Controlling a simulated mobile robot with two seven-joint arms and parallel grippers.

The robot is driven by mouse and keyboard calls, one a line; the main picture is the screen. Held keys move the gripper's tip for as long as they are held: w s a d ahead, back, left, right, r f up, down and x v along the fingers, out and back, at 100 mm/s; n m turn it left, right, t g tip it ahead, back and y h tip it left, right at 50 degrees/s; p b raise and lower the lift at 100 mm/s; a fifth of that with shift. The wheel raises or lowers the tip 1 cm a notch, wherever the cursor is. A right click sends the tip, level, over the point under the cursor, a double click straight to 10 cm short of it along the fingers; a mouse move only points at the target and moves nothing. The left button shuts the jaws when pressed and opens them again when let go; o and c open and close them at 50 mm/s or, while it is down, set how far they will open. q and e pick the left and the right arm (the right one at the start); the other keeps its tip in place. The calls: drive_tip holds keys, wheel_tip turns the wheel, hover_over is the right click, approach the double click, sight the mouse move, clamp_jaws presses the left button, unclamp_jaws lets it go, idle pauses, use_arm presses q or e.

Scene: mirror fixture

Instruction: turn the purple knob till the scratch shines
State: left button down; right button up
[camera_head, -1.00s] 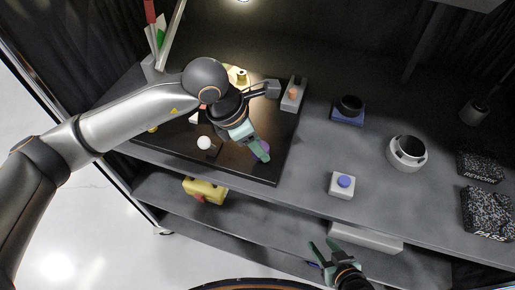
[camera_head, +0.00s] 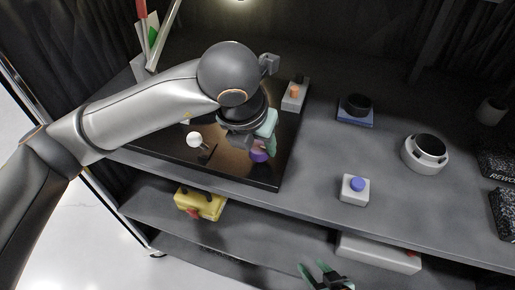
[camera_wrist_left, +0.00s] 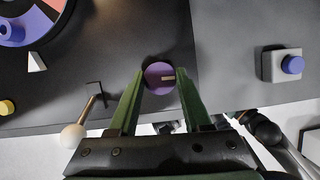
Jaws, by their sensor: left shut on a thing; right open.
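The purple knob (camera_head: 259,156) sits near the front right of the black panel (camera_head: 262,182). In the left wrist view the knob (camera_wrist_left: 157,80) is round, with a small tan mark pointing right. My left gripper (camera_wrist_left: 160,84) has its green fingers on both sides of the knob and is shut on it; in the head view the gripper (camera_head: 268,146) partly covers it. I cannot make out a scratch. A warm brownish glow lies on the panel left of the knob. My right gripper (camera_head: 326,274) is open and empty at the bottom edge.
A lever with a white ball (camera_head: 194,139) stands close left of the knob. A box with an orange button (camera_head: 294,92) is behind. A blue-button box (camera_head: 355,190), a dark-topped blue block (camera_head: 355,110) and a white ring (camera_head: 425,153) stand right. A yellow box (camera_head: 200,204) is below.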

use_arm(q)
drive_tip(key=shift+n, duration=0.3)
use_arm(e)
drive_tip(key=shift+a+f, duration=0.15)
drive_tip(key=shift+w+r, duration=0.2)
drive_tip(key=shift+w, duration=0.15)
use_arm(q)
drive_tip(key=c, duration=0.7)
unclamp_jaws()
drive_tip(key=o, duration=0.4)
drive_tip(key=shift+c, duration=0.2)
use_arm(e)
drive_tip(key=shift+s+f, duration=0.2)
drive_tip(key=shift+s, duration=0.1)
use_arm(q)
drive_tip(key=shift+r, duration=0.1)
